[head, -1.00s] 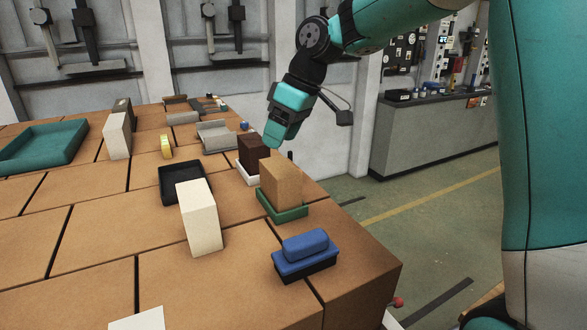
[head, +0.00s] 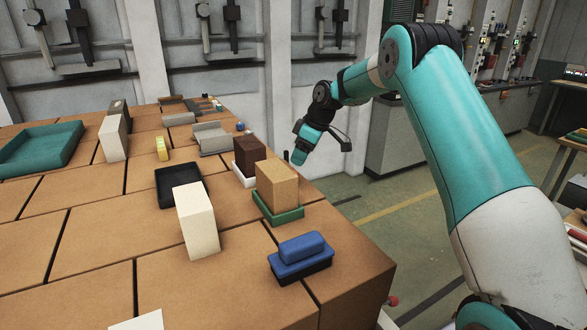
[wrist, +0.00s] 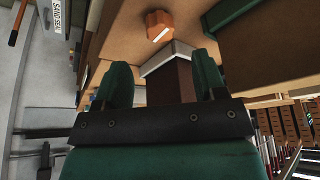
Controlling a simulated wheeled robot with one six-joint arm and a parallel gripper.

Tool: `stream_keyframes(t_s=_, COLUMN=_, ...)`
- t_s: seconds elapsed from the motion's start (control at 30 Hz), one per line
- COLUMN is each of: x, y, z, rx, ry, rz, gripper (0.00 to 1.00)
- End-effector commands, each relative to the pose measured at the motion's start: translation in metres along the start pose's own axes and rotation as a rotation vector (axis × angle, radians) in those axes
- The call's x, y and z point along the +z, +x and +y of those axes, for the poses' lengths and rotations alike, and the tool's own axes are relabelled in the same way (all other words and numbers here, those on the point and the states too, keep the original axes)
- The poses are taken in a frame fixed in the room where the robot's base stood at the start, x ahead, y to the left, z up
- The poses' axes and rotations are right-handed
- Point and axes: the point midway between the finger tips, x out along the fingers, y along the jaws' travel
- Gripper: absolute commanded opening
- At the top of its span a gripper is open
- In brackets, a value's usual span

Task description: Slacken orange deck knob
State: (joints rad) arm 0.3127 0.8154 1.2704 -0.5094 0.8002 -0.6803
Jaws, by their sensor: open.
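The orange knob (wrist: 158,25) shows in the wrist view at the top, on the brown deck surface. It is faceted and has a white line on its face. My gripper (wrist: 162,66) is open, its two green fingers spread apart below the knob in the picture, with nothing held. The knob lies beyond the fingertips, apart from them. In the head view my gripper (head: 302,158) hangs at the right edge of the brick deck (head: 90,245). I cannot make out the knob in the head view.
A dark brown block (head: 249,150) in a white tray (head: 238,178) and a tan block (head: 278,186) in a green tray (head: 281,217) stand near my gripper. A cream block (head: 196,220) and blue-topped object (head: 301,250) stand nearer. Open floor lies right of the deck.

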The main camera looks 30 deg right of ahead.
Motion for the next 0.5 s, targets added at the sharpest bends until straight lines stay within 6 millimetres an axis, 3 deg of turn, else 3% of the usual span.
stream_keyframes(t_s=0.23, x=-0.001, y=0.046, z=-0.001, rx=-0.003, ry=0.0, rz=-0.002, gripper=0.64)
stream_keyframes(t_s=0.5, x=0.0, y=0.067, z=-0.001, rx=-0.001, ry=-0.001, rz=-0.001, gripper=0.64)
